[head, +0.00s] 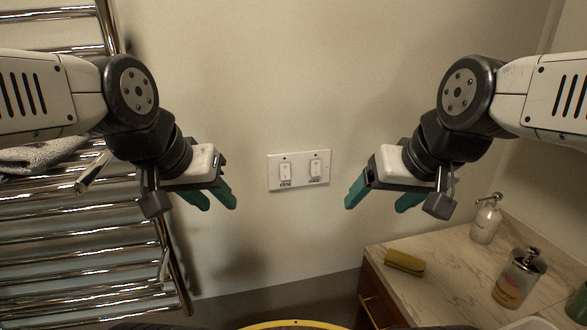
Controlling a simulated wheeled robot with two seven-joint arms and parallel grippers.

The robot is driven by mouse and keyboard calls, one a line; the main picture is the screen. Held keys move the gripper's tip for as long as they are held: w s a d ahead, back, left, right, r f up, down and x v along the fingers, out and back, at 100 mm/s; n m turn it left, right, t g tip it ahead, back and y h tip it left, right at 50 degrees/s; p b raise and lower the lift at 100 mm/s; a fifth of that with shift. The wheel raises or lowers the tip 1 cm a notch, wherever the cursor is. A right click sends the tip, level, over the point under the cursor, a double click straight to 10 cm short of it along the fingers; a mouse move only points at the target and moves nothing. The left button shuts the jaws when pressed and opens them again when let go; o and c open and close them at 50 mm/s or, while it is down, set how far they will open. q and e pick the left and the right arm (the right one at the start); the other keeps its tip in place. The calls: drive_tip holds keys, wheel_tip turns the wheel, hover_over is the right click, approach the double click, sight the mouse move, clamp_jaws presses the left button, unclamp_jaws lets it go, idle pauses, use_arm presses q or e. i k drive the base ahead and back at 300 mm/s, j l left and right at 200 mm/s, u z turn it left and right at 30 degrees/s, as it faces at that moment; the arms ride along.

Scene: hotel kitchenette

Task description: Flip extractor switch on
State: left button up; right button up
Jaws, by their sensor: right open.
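A white switch plate (300,182) is on the beige wall, between my two grippers. Neither gripper appears to touch the plate.
A chrome towel rail (85,262) with a grey towel (42,154) is on the left. A marble-look counter (455,265) at lower right holds a yellow sponge (405,262), a soap dispenser (486,220) and a labelled bottle (518,280). The wall around the plate is clear.

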sight(284, 168)
drive_tip(key=k+j, duration=0.1)
drive_tip(key=j, duration=0.3)
drive_tip(key=k+j+z, duration=0.1)
drive_tip(key=j, duration=0.25)
drive_tip(key=k+j, duration=0.2)
drive_tip(key=j, duration=0.2)
drive_tip(key=i+z, duration=0.05)
